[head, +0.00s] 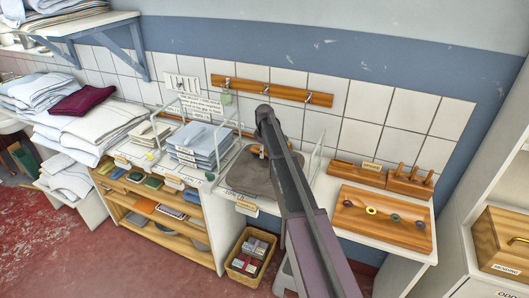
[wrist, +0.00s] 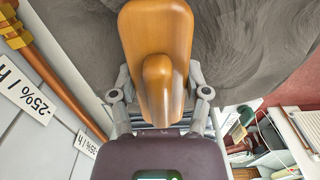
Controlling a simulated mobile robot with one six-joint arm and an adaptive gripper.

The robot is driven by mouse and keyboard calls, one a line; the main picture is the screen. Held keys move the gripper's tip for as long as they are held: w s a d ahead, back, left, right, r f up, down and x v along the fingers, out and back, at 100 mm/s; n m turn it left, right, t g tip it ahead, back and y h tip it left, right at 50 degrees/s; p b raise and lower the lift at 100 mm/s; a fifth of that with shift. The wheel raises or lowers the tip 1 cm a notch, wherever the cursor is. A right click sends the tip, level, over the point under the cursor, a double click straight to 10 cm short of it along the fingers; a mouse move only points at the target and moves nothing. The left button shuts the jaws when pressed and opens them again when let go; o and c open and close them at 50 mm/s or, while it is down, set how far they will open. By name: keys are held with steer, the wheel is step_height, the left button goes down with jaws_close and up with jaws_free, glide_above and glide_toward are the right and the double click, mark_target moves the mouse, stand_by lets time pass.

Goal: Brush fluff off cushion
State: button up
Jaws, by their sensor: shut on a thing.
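My gripper (wrist: 160,80) is shut on an orange wooden brush (wrist: 155,30), gripping its knob-like handle. In the wrist view the brush is over the dark grey cushion (wrist: 250,45), which fills the upper part. I cannot tell whether the bristles touch it. In the head view the cushion (head: 243,175) lies on the white counter, partly hidden behind my arm. Only a bit of the brush (head: 262,151) shows beside the arm. Fluff cannot be made out; the cushion's surface shows darker and lighter streaks.
Clear upright panels (head: 314,150) flank the cushion's place. Folded blue-grey cloths (head: 200,143) lie to its left. A wooden board with coloured rings (head: 383,218) and a peg rack (head: 408,182) stand to the right. A hook rail (head: 270,92) is on the wall behind.

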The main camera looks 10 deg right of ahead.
mark_target(257, 171)
steer(key=shift+s+a+f, duration=0.1)
steer(key=shift+s+a, duration=0.35)
steer(key=shift+s, duration=0.35)
steer(key=shift+s+a, duration=0.45)
steer(key=shift+s, duration=0.3)
steer(key=shift+s, duration=0.1)
steer(key=shift+s+a, duration=0.4)
steer(key=shift+s, duration=0.3)
steer(key=shift+s+a, duration=0.4)
steer(key=shift+s, duration=0.25)
steer(key=shift+s+a, duration=0.45)
steer(key=shift+s, duration=0.35)
steer(key=shift+s+a, duration=0.45)
steer(key=shift+s, duration=0.3)
steer(key=shift+w+r+p, duration=0.1)
steer(key=shift+r+p, duration=2.75)
steer(key=shift+r, duration=0.1)
